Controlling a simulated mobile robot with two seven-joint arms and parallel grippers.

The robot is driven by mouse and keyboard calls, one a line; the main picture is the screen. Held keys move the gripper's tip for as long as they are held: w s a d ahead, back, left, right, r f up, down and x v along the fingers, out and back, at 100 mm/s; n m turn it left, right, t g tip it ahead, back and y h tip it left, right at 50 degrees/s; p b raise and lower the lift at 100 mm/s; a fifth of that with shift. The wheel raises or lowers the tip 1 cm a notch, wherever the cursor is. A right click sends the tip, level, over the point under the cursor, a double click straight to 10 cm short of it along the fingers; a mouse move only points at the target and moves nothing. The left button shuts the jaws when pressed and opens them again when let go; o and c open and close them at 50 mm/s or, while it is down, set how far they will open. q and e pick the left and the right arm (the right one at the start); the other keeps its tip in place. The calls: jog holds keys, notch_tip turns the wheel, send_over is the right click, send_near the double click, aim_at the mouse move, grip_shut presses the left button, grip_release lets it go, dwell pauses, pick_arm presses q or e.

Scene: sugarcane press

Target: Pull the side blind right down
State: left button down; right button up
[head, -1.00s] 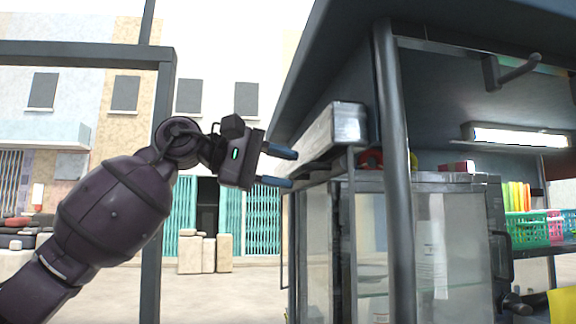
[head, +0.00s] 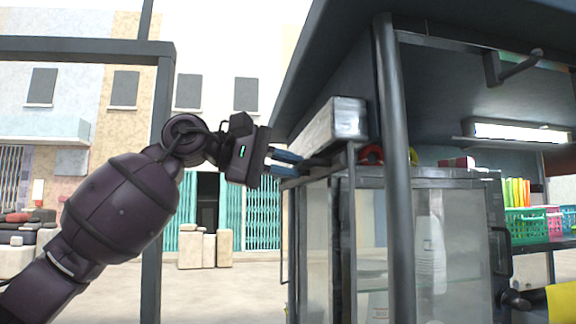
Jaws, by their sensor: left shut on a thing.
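My left gripper (head: 298,164) reaches in from the left, at the side of the stall. Its two blue fingers are closed together on a small dark bar or pull (head: 317,162). This piece sits just under a long pale grey, box-like roll (head: 330,125) below the roof edge, which looks like the side blind in its raised position. The side opening below it shows no blind hanging down. The fingers partly hide the held piece, so its full shape cannot be told. My right gripper is not in view.
A dark post (head: 394,180) stands right of the blind. A glass-sided cabinet (head: 450,240) stands below and behind it. A green basket (head: 525,224) sits on a shelf at right. A dark frame post (head: 158,240) rises behind my left arm. Open ground lies between.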

pick_arm(q)
notch_tip(320, 180, down, 28)
jog(key=b, duration=1.3)
jog(key=shift+r+b, duration=0.2)
jog(key=shift+b, duration=0.1)
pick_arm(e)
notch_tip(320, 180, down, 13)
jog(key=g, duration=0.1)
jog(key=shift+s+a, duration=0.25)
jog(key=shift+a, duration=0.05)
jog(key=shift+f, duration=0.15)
pick_arm(q)
jog(key=c, duration=1.6)
grip_release()
jog(key=shift+f, duration=0.1)
jog(key=o, duration=0.4)
jog(key=shift+o, duration=0.2)
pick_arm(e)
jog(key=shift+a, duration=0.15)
pick_arm(q)
jog(key=shift+r, duration=0.2)
